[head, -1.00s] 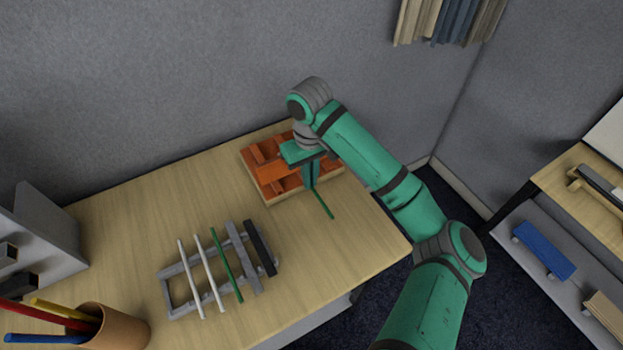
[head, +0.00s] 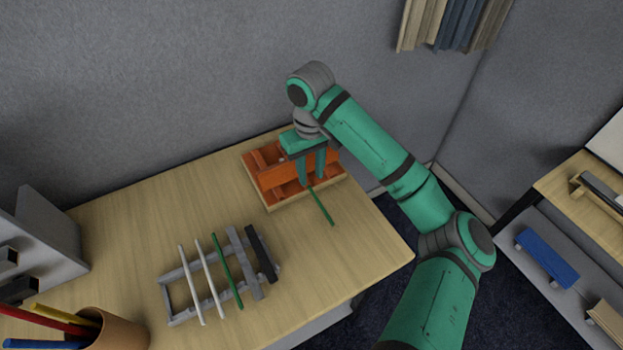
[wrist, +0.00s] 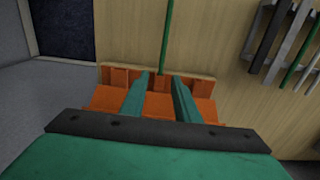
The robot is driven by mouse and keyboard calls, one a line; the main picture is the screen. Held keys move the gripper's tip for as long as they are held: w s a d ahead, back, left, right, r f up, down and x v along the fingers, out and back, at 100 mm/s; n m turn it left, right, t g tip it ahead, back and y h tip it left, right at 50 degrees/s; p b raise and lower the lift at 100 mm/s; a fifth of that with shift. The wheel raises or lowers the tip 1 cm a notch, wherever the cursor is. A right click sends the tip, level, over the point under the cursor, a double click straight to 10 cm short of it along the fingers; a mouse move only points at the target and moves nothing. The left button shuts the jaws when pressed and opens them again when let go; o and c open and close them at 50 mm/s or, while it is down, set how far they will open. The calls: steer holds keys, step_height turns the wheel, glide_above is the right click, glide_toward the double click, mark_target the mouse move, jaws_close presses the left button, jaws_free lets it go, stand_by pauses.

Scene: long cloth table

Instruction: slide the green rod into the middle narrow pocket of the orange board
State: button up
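A green rod (head: 320,206) has one end in the orange board (head: 272,178) and the rest sticks out past its near edge, over the table. In the wrist view the rod (wrist: 167,35) meets the board's edge (wrist: 202,78) near its middle; how deep it sits is hard to see. My gripper (head: 312,180) is over the board. In the wrist view its two fingers (wrist: 158,88) are spread apart, with the rod's board end in line with the gap and apart from both fingers.
A grey rack (head: 170,290) at the front left holds two white rods (head: 206,270), another green rod (head: 226,262) and grey and dark bars. A brown cup (head: 120,330) of coloured sticks stands at lower left. The table between rack and board is clear.

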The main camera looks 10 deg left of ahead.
mark_target(311, 189)
step_height(311, 189, up, 6)
steer(key=shift+r, duration=0.25)
steer(key=shift+s, duration=0.1)
